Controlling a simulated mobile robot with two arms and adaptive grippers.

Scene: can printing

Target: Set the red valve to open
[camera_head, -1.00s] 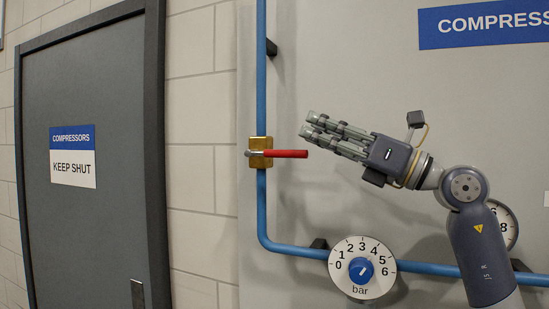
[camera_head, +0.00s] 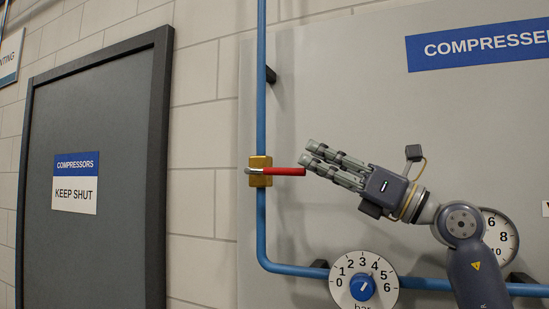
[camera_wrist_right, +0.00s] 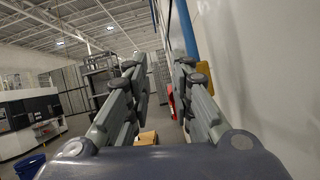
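The red valve handle (camera_head: 286,171) lies level and points right from its brass body (camera_head: 260,171), across the upright blue pipe (camera_head: 261,110). My right gripper (camera_head: 308,153) is open, its fingertips just above and beside the free end of the handle. I cannot tell whether they touch it. In the right wrist view, my right gripper (camera_wrist_right: 158,66) has its fingers apart and nothing clamped between them. The red handle (camera_wrist_right: 170,102) shows there close to the right-hand finger. My left gripper is out of view.
A dial with a blue knob (camera_head: 362,288) and a gauge (camera_head: 501,238) sit on the grey panel (camera_head: 330,90) at the lower right. A grey door (camera_head: 120,130) marked KEEP SHUT stands at the left. The blue pipe bends right below the valve.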

